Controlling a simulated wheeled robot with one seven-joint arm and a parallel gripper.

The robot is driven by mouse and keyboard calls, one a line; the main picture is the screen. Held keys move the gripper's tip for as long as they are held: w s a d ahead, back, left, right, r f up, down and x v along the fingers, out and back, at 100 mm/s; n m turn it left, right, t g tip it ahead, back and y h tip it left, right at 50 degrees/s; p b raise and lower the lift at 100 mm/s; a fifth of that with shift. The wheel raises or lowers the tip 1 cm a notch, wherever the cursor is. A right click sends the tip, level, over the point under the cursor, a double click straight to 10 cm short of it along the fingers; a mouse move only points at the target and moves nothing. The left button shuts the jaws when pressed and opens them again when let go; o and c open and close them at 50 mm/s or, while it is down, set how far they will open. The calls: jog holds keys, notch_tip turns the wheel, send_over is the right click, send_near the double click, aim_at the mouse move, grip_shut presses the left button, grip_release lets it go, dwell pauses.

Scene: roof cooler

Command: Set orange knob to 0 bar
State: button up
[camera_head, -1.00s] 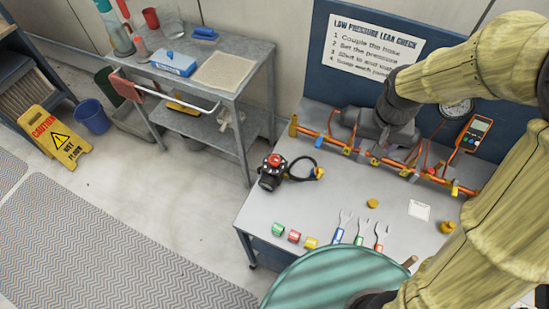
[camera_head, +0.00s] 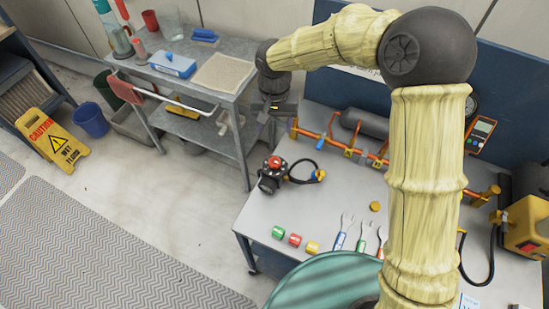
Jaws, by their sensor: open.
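A black regulator-like device (camera_head: 270,183) with a red-orange round knob (camera_head: 274,162) on top stands at the left end of the workbench. A black hose curves from it to a yellow fitting (camera_head: 318,175). I cannot tell whether this is the task's orange knob, and no bar scale is readable. A small flat orange-yellow disc (camera_head: 375,206) lies on the bench. My gripper (camera_head: 270,112) is open, pointing down, above and behind the device, near the left end of the orange pipe manifold (camera_head: 342,147). It appears empty and touches nothing I can make out.
A grey side cart (camera_head: 225,97) stands at left behind my gripper. Several coloured fittings (camera_head: 295,240) and forked tools (camera_head: 340,238) lie along the bench front. A yellow box (camera_head: 525,230) with a red switch stands at right. My arm hides much of the manifold, sign and gauge.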

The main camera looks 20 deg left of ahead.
aim_at(275, 161)
notch_tip(275, 161, down, 17)
jog(key=p, duration=0.3)
dwell(0.3)
jog(key=c, duration=1)
